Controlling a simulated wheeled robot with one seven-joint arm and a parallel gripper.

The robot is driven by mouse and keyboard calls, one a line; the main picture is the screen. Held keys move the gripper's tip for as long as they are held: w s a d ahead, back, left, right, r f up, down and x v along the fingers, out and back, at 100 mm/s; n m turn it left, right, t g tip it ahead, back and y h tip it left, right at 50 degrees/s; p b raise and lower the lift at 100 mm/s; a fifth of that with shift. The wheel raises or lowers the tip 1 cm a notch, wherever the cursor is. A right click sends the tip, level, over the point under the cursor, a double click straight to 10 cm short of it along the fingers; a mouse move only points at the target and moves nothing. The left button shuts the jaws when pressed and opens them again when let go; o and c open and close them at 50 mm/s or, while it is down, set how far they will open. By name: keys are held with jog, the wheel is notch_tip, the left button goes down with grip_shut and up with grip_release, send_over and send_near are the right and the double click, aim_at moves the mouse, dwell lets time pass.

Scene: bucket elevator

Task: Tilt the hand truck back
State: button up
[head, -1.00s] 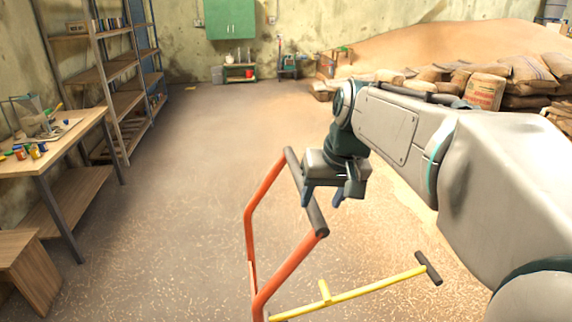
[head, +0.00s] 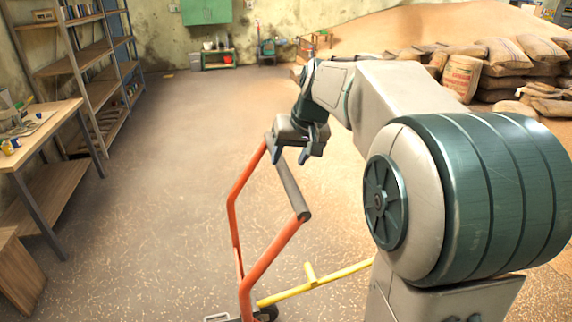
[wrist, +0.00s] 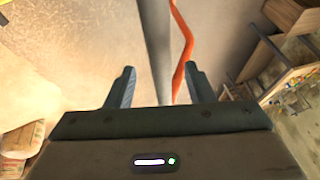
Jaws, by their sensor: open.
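The hand truck (head: 233,215) has an orange-red tube frame with a dark grey grip bar (head: 292,187) across its top. It stands in front of me, with a wheel (head: 266,312) at the bottom edge of the head view. My gripper (head: 289,158) is open at the far part of the grip bar. In the wrist view, the grip bar (wrist: 155,45) runs between the two spread fingers of my gripper (wrist: 160,72), with clear gaps on both sides. An orange tube (wrist: 183,40) shows beside it. I cannot tell how deep the bar sits between the fingers.
A yellow bar (head: 320,284) extends low to the right of the hand truck, partly hidden by my arm. A workbench (head: 40,135) and shelves (head: 90,75) stand at the left. Sacks (head: 490,60) and a sand heap line the back right. The floor behind the truck is clear.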

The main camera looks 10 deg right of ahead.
aim_at(285, 166)
jog(key=shift+x, duration=1.9)
